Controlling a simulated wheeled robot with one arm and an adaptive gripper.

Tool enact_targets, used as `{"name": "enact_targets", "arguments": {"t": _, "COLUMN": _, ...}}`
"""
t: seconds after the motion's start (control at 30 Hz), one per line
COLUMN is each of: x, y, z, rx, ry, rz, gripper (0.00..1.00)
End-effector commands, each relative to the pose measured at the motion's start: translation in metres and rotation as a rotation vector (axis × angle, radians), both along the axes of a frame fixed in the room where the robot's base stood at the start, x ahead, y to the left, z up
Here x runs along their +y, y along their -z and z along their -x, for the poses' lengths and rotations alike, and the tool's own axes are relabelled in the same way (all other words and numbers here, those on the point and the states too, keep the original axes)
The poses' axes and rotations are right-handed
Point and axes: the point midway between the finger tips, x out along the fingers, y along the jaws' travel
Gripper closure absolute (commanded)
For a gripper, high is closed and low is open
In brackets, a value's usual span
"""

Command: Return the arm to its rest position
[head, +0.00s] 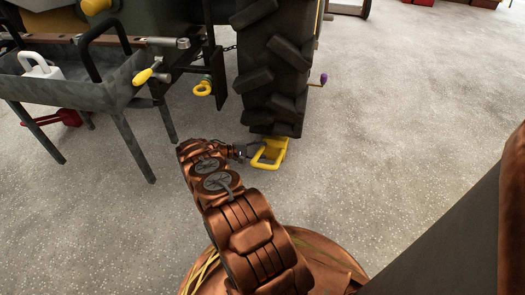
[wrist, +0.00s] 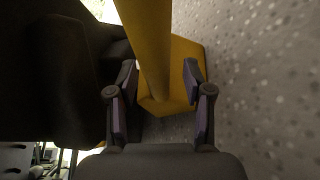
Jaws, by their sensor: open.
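My arm reaches forward in the head view, low over the floor. My gripper (head: 243,152) is at its end, just left of a yellow wheel chock with a handle (head: 270,153). The chock sits on the floor against the foot of the large black tractor tyre (head: 277,75). In the wrist view my gripper (wrist: 158,95) is open, its two fingers apart. The chock's yellow bar (wrist: 150,45) shows between and beyond the fingers. I cannot tell whether the fingers touch it.
A grey tray table (head: 70,92) on legs stands at the left, holding a white padlock-shaped item (head: 38,68). A yellow ring (head: 202,89) hangs under the tractor. The speckled floor (head: 420,110) at the right is clear.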

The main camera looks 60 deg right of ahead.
Motion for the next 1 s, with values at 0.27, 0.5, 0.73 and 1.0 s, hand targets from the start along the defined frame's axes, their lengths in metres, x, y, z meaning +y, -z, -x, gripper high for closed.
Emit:
{"name": "enact_targets", "arguments": {"t": 0.27, "x": 0.027, "y": -0.008, "z": -0.027, "rx": -0.002, "ry": -0.002, "rz": 0.003, "gripper": 0.49}}
{"name": "enact_targets", "arguments": {"t": 0.5, "x": 0.046, "y": -0.014, "z": -0.044, "rx": -0.003, "ry": -0.001, "rz": 0.002, "gripper": 0.49}}
{"name": "enact_targets", "arguments": {"t": 0.73, "x": 0.048, "y": -0.014, "z": -0.045, "rx": -0.001, "ry": 0.000, "rz": 0.002, "gripper": 0.49}}
{"name": "enact_targets", "arguments": {"t": 1.0, "x": 0.067, "y": -0.017, "z": -0.058, "rx": -0.048, "ry": -0.068, "rz": -0.015, "gripper": 0.49}}
